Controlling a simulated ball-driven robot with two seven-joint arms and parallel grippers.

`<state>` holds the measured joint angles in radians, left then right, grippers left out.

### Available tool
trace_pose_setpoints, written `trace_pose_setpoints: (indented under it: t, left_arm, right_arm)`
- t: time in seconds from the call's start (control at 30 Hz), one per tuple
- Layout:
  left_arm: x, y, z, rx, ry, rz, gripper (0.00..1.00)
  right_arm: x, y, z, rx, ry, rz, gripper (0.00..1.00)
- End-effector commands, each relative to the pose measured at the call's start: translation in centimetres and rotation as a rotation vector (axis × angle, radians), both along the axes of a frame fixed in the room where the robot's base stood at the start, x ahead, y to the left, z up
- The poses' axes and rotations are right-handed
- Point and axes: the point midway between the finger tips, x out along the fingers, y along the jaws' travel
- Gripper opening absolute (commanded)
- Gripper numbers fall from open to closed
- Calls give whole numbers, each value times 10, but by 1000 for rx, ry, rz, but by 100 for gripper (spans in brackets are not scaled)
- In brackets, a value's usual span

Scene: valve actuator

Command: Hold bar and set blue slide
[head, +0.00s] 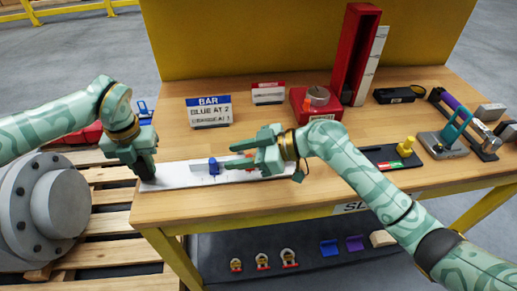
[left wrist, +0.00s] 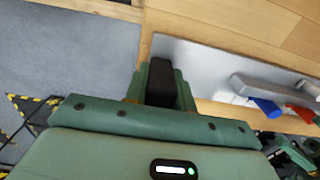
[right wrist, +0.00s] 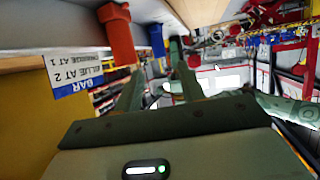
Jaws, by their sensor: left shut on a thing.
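The bar is a long pale plate (head: 178,178) with a grey rail (left wrist: 275,88), lying along the table's front edge. A blue slide (head: 213,166) sits on the rail; it also shows in the left wrist view (left wrist: 265,107). An orange slide (left wrist: 302,114) is beside it, and in the right wrist view (right wrist: 120,38) it is close by. My left gripper (head: 146,172) is shut on a black block (left wrist: 160,82) at the bar's left end. My right gripper (head: 229,155) is open above the bar, its fingers pointing left near the blue slide. Nothing is visible between them.
A sign (head: 208,110) behind the bar reads "BAR, BLUE AT 2", with orange at 1 below. A red box with a dial (head: 318,102) and a tall red channel (head: 358,55) stand further back. Other fixtures crowd the right. The wood left of the sign is clear.

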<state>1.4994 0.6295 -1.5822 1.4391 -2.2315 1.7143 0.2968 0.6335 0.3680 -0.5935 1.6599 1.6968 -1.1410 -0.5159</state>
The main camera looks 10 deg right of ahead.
Motion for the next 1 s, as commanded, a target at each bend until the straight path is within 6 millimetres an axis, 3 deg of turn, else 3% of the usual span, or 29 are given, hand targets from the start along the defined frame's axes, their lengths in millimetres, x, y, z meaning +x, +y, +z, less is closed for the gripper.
trace_pose_setpoints:
  t: [0.1,0.3,0.8,0.83,0.9,1.0]
  left_arm:
    - [-2,1,-5,4,7,0,0]
    - [-2,1,-4,4,7,0,0]
    - [-2,1,-4,4,7,1,0]
    - [-2,1,-4,4,7,1,34]
    - [-1,1,-4,3,6,1,51]
    - [-1,1,-3,2,4,1,51]
  right_arm:
    - [-7,-27,9,-4,-1,-1,39]
    - [-16,-57,23,-1,1,-1,39]
    - [-18,-66,28,1,1,0,39]
    - [-18,-66,28,1,1,0,39]
    - [-18,-66,28,1,1,0,39]
    - [-18,-66,28,1,1,0,39]
